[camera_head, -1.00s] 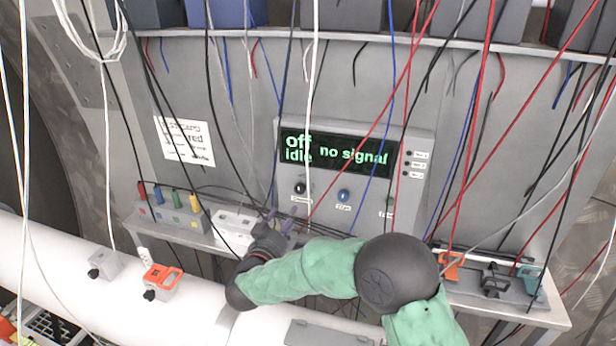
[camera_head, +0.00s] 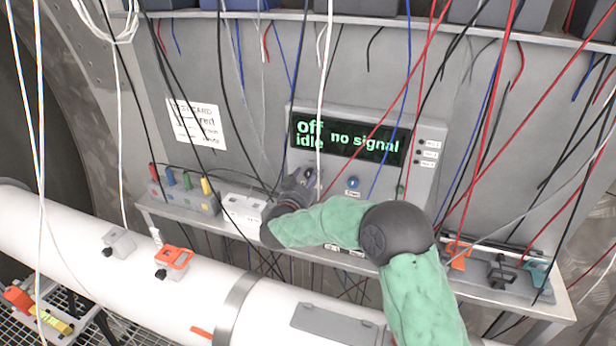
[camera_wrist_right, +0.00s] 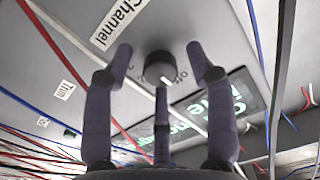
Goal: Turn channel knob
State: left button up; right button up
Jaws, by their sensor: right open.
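The channel knob (camera_wrist_right: 159,68) is a dark round knob on the grey panel, beside a white "Channel" label (camera_wrist_right: 120,22) in the right wrist view. My right gripper (camera_wrist_right: 158,60) is open, its purple fingers spread on both sides of the knob and a third finger below it. I cannot tell whether any finger touches it. In the head view, my right gripper (camera_head: 303,182) is at the left part of the panel and mostly covers the knob. The panel's display (camera_head: 350,139) reads "off idle" and "no signal". My left gripper is not in view.
A blue knob (camera_head: 352,183) sits right of the gripper. Many loose cables hang across the panel. A box with coloured plugs (camera_head: 185,195) and a white box (camera_head: 243,212) stand on the shelf. A white pipe (camera_head: 190,280) runs in front.

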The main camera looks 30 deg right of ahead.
jog(key=shift+w+d, duration=0.1)
jog(key=shift+d, duration=0.05)
jog(key=shift+c, duration=0.3)
grip_shut()
jog(key=shift+f+m+b, duration=0.2)
jog(key=shift+m+b, duration=0.3)
jog(key=shift+b, duration=0.4)
jog(key=m+b, duration=0.4)
jog(key=b, duration=0.1)
jog(key=shift+f+b, duration=0.1)
jog(key=shift+b, duration=0.25)
jog(key=shift+m+b, duration=1.3)
jog(key=shift+m, duration=0.1)
jog(key=shift+o, duration=0.3)
grip_release()
jog(key=shift+r, duration=0.25)
